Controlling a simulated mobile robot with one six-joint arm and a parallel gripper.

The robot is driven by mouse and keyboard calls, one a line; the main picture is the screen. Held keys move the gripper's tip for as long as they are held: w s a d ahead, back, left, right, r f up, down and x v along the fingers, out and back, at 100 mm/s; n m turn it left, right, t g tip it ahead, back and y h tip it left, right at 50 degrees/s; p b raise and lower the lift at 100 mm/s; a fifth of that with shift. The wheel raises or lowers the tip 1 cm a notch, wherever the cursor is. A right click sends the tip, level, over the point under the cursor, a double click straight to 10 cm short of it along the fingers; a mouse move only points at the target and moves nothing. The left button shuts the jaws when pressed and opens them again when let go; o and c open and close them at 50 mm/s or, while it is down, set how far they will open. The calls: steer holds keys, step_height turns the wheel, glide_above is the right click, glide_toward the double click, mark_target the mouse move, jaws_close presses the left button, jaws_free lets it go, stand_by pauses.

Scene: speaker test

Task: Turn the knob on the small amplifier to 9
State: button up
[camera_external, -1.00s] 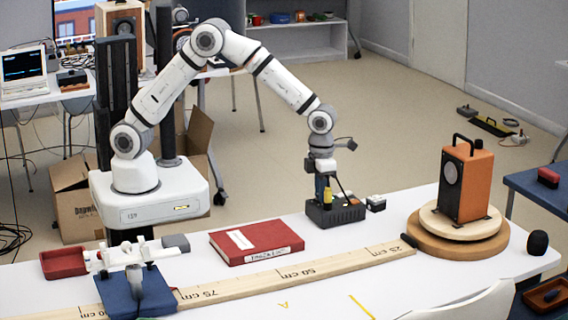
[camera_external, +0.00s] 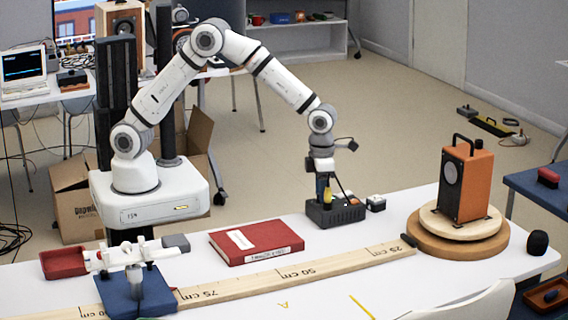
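The small amplifier (camera_external: 347,213) is a dark box on the white table, right of the red book. My gripper (camera_external: 325,190) points down from the wrist directly over the amplifier's left part. A yellow part (camera_external: 328,196) shows at the gripper's lower end, just above the box; I cannot tell whether it belongs to the gripper or to the amplifier. The knob and its scale cannot be made out, being too small or hidden behind the gripper. Whether the fingers are open or shut does not show.
A red book (camera_external: 256,241) lies left of the amplifier. A long wooden ruler (camera_external: 330,268) runs in front. An orange speaker (camera_external: 467,182) stands on a round wooden turntable (camera_external: 457,245) at right. A small dark-and-white block (camera_external: 376,203) sits close beside the amplifier.

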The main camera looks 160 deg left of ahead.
steer(key=shift+o, duration=0.8)
step_height(320, 180, up, 8)
steer(key=shift+f, duration=0.15)
